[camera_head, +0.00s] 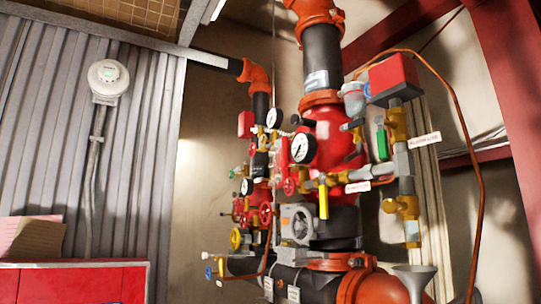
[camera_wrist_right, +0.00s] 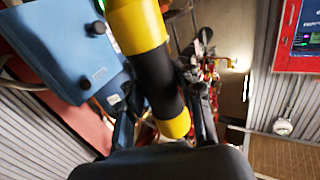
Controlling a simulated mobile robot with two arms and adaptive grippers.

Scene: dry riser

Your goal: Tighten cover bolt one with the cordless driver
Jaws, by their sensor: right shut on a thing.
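A thick yellow and black cylinder (camera_wrist_right: 140,25), apparently the body of the cordless driver, runs down through the middle of the right wrist view. My right gripper (camera_wrist_right: 165,97) is shut on it, with a dark finger on each side. The driver's tip and any bit cannot be made out. In the head view a red dry riser valve (camera_head: 328,130) stands in the middle right, with gauges and brass fittings. A grey cover-like fitting (camera_head: 298,224) sits low on its left. I cannot single out cover bolt one. Neither gripper shows in the head view.
A blue box (camera_wrist_right: 62,45) with black knobs is close to the driver in the wrist view; a red panel (camera_wrist_right: 300,35) is at upper right. In the head view, a red cabinet (camera_head: 75,282) is lower left, a copper tube (camera_head: 478,190) and red steel beams (camera_head: 505,75) right.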

